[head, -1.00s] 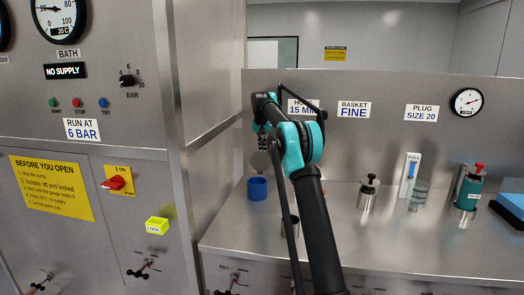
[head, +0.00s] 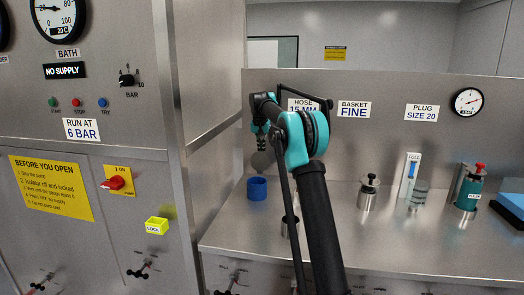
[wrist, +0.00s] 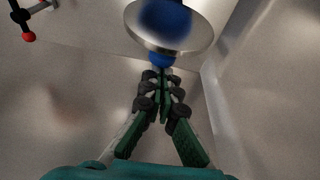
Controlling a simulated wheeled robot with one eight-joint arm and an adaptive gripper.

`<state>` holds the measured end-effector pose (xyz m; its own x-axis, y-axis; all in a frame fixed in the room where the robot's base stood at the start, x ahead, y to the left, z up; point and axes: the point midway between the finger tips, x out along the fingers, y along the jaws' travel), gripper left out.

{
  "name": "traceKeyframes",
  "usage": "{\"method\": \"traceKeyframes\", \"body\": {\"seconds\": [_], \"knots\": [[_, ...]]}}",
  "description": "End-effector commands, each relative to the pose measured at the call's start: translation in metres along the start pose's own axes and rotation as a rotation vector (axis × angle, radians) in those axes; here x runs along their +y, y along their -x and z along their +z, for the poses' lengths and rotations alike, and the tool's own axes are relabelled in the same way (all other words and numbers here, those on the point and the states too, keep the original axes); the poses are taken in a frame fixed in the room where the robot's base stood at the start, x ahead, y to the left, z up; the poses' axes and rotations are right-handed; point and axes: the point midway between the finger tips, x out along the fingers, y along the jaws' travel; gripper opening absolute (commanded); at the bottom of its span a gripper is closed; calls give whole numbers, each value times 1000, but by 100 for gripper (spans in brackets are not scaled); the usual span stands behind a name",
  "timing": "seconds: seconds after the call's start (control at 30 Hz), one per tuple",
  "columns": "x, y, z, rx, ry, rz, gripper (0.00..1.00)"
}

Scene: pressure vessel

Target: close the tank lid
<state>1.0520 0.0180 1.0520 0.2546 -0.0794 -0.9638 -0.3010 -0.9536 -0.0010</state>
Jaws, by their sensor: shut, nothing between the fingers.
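The tank looks like a small blue open-topped cup (head: 257,189) on the steel bench, left of my arm. A round grey metal lid (head: 261,161) stands raised above and behind it. In the wrist view the lid (wrist: 150,42) is a shiny disc with a blue patch on its face, and a bit of the blue tank (wrist: 160,61) shows below it. My gripper (head: 261,149) points down just above the lid in the head view. In the wrist view its green fingers (wrist: 161,76) are together and empty, close to the tank. Whether they touch anything cannot be told.
A steel cup (head: 287,228) is partly behind my arm. A steel cabinet (head: 205,100) wall rises at the left. A red-tipped valve handle (wrist: 28,36) shows in the wrist view.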

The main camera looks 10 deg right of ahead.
Motion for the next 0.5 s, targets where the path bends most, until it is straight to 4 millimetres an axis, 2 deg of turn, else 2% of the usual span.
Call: {"method": "traceKeyframes", "body": {"seconds": [0.5], "knots": [[0,8,10,99,1,1,0]]}}
